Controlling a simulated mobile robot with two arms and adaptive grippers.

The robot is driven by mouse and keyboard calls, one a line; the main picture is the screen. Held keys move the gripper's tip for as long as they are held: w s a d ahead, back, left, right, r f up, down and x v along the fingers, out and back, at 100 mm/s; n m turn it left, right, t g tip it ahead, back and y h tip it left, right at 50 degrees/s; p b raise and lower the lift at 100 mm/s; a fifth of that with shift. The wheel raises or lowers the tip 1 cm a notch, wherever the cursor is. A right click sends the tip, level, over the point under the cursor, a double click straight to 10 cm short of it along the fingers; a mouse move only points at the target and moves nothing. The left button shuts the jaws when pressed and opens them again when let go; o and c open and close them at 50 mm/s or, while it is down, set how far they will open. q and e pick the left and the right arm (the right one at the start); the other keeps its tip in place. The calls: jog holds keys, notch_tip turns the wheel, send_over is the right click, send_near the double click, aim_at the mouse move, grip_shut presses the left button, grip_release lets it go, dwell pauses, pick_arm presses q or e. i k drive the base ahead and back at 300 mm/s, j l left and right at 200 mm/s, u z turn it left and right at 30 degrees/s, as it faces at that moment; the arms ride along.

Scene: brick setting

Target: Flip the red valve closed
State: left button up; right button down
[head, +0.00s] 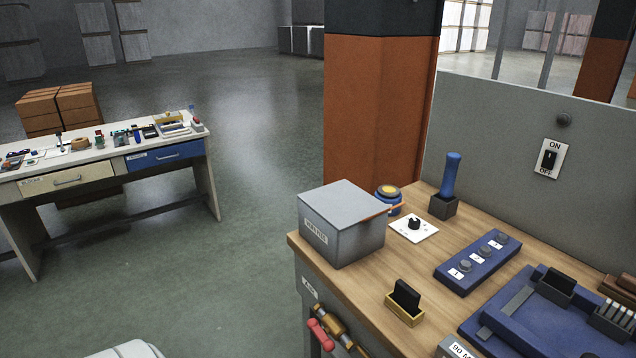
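The red valve handle (321,335) is at the lower middle of the head view, low on the front side of the wooden workbench (350,296). It sits on a brass pipe fitting (329,321) that slants down to the right. The handle lies beside the pipe and looks roughly in line with it. The lower end of the pipe is cut off by the picture edge. Neither of my grippers is in view, and nothing touches the handle.
A grey box (342,222) stands on the bench corner above the valve. A brass-based black holder (405,302), blue button panel (471,262) and blue tray (540,322) are also there. An orange pillar (372,120) stands behind. Open floor (220,270) lies left, toward a second table (105,152).

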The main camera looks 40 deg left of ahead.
aim_at(313, 324)
jog(key=j+u, duration=0.1)
jog(key=u, duration=0.25)
jog(key=k+j+u, duration=0.1)
jog(key=u, duration=0.3)
jog(key=j+u, duration=0.2)
jog(key=u, duration=0.15)
